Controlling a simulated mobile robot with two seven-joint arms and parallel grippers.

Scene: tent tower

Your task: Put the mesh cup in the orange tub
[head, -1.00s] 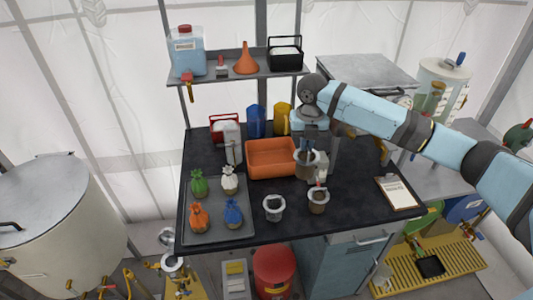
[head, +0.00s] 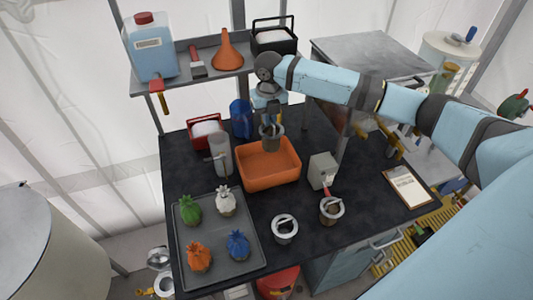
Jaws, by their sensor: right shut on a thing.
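My right gripper (head: 270,123) is shut on the mesh cup (head: 271,142), a small grey-brown cup with a pale rim. The cup hangs roughly upright over the back part of the orange tub (head: 270,178). Its weave is too small to make out, and I cannot tell whether its base touches the tub floor. The tub is a rectangular open box on the dark table, and its visible floor looks empty. My left gripper is not in view.
Two similar cups (head: 285,229) (head: 331,209) stand in front of the tub; the right one holds a red-handled thing. A grey box (head: 322,171) stands right of the tub. A grey tray (head: 254,258) holds several tied bundles. A clipboard (head: 408,187) lies at right.

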